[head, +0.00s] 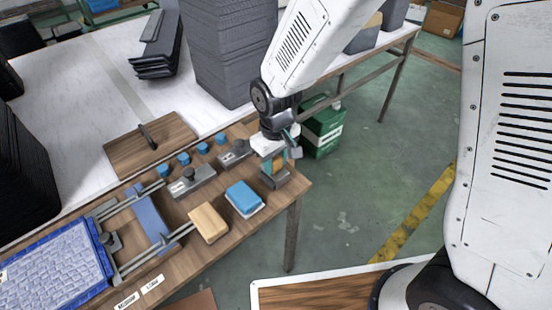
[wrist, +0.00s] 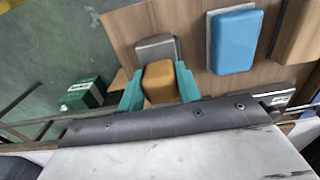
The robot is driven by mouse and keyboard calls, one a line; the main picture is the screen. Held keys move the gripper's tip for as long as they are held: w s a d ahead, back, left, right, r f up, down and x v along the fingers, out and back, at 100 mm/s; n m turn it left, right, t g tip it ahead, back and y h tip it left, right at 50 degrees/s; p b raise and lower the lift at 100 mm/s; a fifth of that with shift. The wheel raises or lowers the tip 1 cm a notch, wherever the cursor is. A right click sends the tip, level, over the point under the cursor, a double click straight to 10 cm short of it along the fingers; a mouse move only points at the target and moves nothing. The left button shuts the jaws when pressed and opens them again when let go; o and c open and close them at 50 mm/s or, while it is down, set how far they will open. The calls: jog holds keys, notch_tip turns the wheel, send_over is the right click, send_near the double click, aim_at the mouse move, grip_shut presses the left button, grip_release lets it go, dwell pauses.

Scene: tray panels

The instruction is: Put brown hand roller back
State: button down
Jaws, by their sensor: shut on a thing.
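The brown hand roller (wrist: 160,82) shows in the wrist view as an orange-brown block with rounded edges. My gripper (wrist: 160,88) is shut on it, with one teal finger on each side. A grey metal holder (wrist: 153,46) shows just beyond the roller and is partly hidden by it. In the head view my gripper (head: 278,160) is at the right end of the wooden board, directly over the dark holder (head: 273,180). The roller is mostly hidden there between the fingers. I cannot tell whether it touches the holder.
A blue block (head: 244,196) on a pale base and a tan block (head: 208,223) lie to the left on the board. Grey clamps (head: 192,181) and small blue pieces stand behind. A green box (head: 322,130) is on the floor beyond the table's right edge.

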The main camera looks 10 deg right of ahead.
jog(key=shift+s+f, duration=0.15)
jog(key=shift+f, duration=0.15)
jog(key=c, duration=1)
grip_release()
jog(key=shift+o, duration=0.2)
notch_tip(320, 180, up, 13)
jog(key=s+d+r+m, duration=0.2)
jog(key=s+d+r, duration=0.15)
jog(key=d, duration=0.25)
jog(key=s+d+r+m, duration=0.1)
jog(key=s+d+r, duration=0.2)
jog(key=d+r, duration=0.25)
jog(key=s+d+r+m+t, duration=0.1)
jog(key=s+d+r+m, duration=0.1)
jog(key=s+d, duration=0.7)
jog(key=s+m, duration=0.1)
jog(key=s, duration=0.2)
jog(key=shift+s+d+m, duration=0.2)
jog(key=shift+s+m, duration=0.1)
jog(key=shift+m, duration=0.1)
jog(key=shift+r, duration=0.1)
